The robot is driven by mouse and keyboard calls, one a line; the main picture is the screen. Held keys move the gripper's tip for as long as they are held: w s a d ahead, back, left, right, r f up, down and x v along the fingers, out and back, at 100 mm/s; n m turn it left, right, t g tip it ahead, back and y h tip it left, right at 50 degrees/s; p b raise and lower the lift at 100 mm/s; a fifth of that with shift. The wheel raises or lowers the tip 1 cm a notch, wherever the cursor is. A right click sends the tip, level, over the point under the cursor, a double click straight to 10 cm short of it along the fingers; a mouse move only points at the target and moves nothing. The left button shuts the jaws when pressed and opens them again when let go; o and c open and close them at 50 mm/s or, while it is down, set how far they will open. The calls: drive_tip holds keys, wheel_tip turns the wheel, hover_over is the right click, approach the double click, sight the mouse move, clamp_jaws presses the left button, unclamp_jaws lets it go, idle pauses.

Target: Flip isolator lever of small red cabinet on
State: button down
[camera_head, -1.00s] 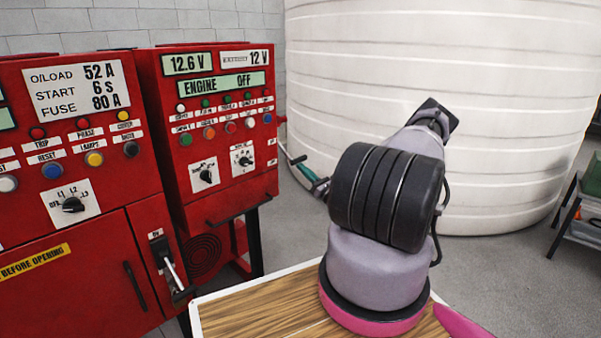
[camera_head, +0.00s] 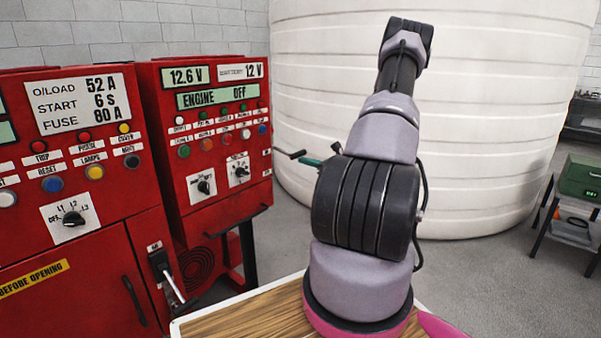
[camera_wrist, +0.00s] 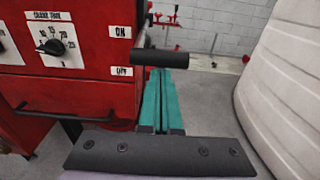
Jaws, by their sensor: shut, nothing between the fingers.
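The small red cabinet (camera_head: 222,160) stands left of centre in the head view, its display reading ENGINE OFF. A dark isolator lever (camera_head: 290,153) sticks out from its right side. In the wrist view the lever's black handle (camera_wrist: 160,59) lies crosswise at a height between the ON label (camera_wrist: 121,32) and the OFF label (camera_wrist: 122,71), nearer OFF. My gripper (camera_wrist: 162,76) has teal fingers, shut together and empty, with their tips just below or behind the handle. Contact cannot be told. In the head view my gripper (camera_head: 309,162) is partly hidden by my arm.
A larger red cabinet (camera_head: 80,220) with its own lever (camera_head: 167,275) stands to the left. A big white tank (camera_head: 480,110) fills the background. A small stand with a green box (camera_head: 580,178) is at the far right. Grey floor between tank and stand is clear.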

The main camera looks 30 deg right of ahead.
wheel_tip(320, 180, up, 15)
drive_tip(key=w+a+g+h, duration=0.1)
drive_tip(key=w+g, duration=0.1)
drive_tip(key=g, duration=0.2)
drive_tip(key=shift+w+h, duration=0.3)
drive_tip(key=shift+a, duration=0.1)
drive_tip(key=shift+f, duration=0.15)
